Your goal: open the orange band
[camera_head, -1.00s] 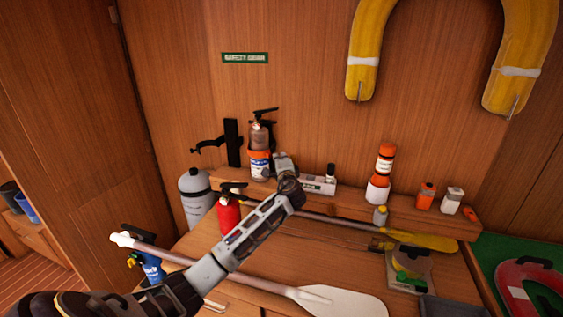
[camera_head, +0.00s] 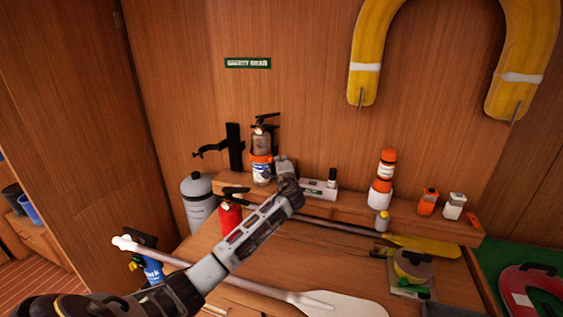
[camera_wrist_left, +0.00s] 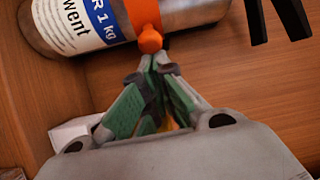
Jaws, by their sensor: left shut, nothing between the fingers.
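The orange band (camera_head: 261,158) wraps the silver fire extinguisher (camera_head: 262,143) by the wall. In the left wrist view the band (camera_wrist_left: 186,42) crosses the extinguisher's metal body (camera_wrist_left: 205,12) beside its white and blue label. A round orange knob (camera_wrist_left: 150,40) sticks out from the band. My left gripper (camera_head: 281,164) is right of the extinguisher in the head view. In the wrist view its green-padded fingertips (camera_wrist_left: 155,62) are together and empty, just below the knob; I cannot tell whether they touch it. My right gripper is out of view.
A black wall bracket (camera_head: 234,147) is left of the extinguisher. A red extinguisher (camera_head: 230,218) and grey cylinder (camera_head: 197,200) stand near my left arm. A white box (camera_head: 318,190) and orange-white canister (camera_head: 381,190) are to the right. Paddles lie across the bench.

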